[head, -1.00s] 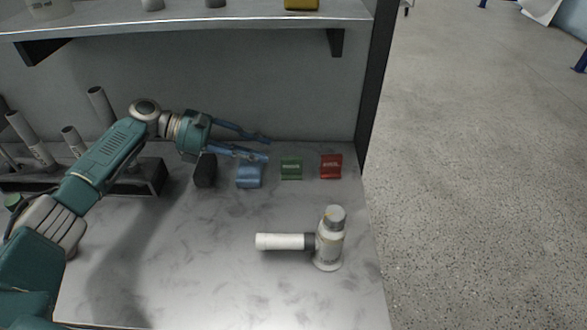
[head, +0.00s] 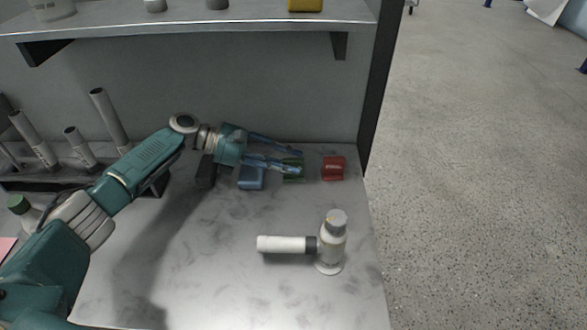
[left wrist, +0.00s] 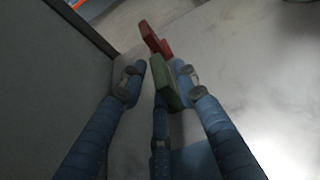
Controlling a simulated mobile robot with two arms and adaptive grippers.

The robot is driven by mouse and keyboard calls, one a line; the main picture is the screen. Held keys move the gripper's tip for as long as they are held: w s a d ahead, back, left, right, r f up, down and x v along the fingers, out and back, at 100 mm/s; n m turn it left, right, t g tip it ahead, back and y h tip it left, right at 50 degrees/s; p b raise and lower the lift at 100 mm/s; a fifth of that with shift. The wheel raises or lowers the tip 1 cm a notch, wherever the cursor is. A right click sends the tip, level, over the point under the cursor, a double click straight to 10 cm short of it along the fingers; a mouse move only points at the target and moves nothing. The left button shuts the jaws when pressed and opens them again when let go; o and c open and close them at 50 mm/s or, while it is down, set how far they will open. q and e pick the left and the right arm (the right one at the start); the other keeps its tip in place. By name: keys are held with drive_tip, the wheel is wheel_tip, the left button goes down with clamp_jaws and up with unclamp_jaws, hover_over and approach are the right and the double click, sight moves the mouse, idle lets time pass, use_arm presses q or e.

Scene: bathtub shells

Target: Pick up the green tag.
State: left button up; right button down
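The green tag (head: 293,174) stands on the worktop towards the back, between the blue tag (head: 251,178) and the red tag (head: 332,169). My left gripper (head: 299,162) is open, with its fingers reaching over the green tag and partly hiding it in the head view. In the left wrist view the green tag (left wrist: 164,82) shows between the fingertips of the left gripper (left wrist: 158,72). I cannot tell whether any finger touches it. The red tag (left wrist: 155,39) lies just beyond. My right gripper is not in view.
A white bottle (head: 331,241) with a white cylinder (head: 283,244) beside it is nearer the front. A dark block (head: 205,172) stands left of the blue tag. A rack with tubes (head: 78,147) is at the left. A shelf (head: 190,25) overhangs the back.

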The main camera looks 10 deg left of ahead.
use_arm(q)
clamp_jaws()
drive_tip(key=shift+r, duration=0.15)
